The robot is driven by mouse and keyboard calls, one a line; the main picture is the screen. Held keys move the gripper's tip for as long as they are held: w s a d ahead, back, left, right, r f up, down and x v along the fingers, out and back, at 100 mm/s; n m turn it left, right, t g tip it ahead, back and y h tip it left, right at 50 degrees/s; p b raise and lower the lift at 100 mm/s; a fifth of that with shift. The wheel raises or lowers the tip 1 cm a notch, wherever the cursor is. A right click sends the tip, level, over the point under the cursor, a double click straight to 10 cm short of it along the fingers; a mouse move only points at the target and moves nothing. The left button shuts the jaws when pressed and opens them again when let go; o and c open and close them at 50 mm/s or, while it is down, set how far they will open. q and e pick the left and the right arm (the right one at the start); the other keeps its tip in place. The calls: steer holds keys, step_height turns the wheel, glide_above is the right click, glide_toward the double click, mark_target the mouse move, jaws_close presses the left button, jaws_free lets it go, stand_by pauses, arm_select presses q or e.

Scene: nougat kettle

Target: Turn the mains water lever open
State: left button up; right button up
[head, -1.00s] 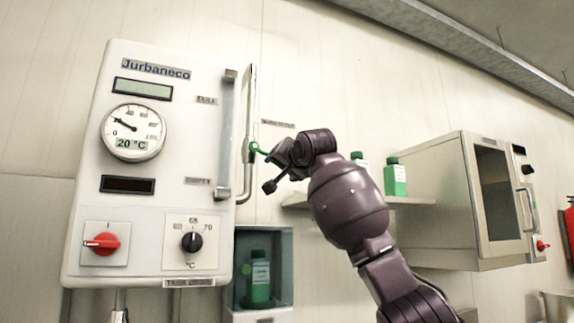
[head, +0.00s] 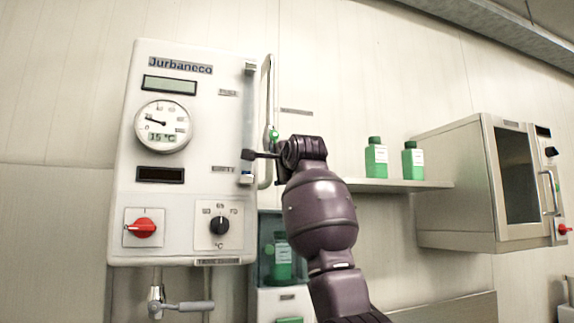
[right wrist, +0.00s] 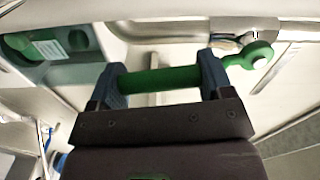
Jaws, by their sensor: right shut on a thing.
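The mains water lever is green. Its round pivot (head: 273,134) sits on the vertical pipe (head: 267,105) right of the boiler panel. In the head view my right gripper (head: 270,152) is at the lever just below the pivot and hides most of the handle. In the right wrist view the green handle (right wrist: 165,80) lies between the two fingers, which are shut on it, and the pivot (right wrist: 260,55) shows at upper right. My left gripper is in neither view.
The white boiler panel (head: 190,100) has a red switch (head: 142,228), a black dial (head: 219,225) and a display reading about 15 °C. Below are a grey tap (head: 185,306) and a niche with a green bottle (head: 283,258). A shelf (head: 400,185) with green bottles and a steel cabinet (head: 455,190) are right.

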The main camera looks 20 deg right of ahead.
steer(key=shift+a+f+m, duration=0.1)
steer(key=shift+a+m, duration=0.5)
steer(key=shift+m, duration=0.1)
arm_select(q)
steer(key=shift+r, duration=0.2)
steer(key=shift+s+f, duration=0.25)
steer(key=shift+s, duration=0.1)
arm_select(e)
steer(key=shift+w, duration=0.1)
steer(key=o, duration=0.9)
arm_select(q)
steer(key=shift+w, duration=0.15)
arm_select(e)
steer(key=o, duration=0.4)
